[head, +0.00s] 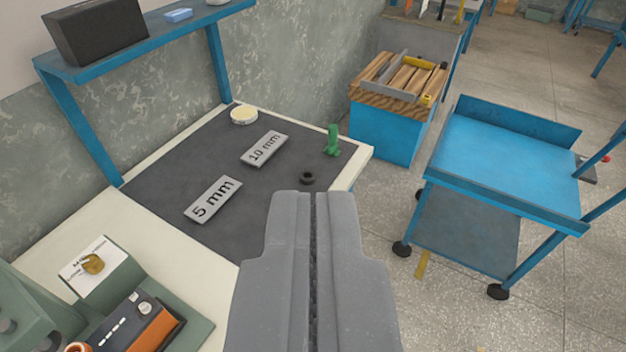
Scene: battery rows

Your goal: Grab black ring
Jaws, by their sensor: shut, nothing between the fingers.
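A small black ring (307,178) lies on the dark mat (190,160) near the right edge of the workbench. My gripper (315,196) is shut and empty, with its fingertips just below the ring in the picture. I cannot tell how high the fingers are above the mat. The ring shows whole and is apart from the other things on the mat.
A green figure (332,140) stands behind the ring. Grey plates marked 5 mm (213,199) and 10 mm (264,148) and a round cream item (243,115) lie on the mat. A blue shelf (150,45) overhangs the back. A blue cart (505,150) stands right.

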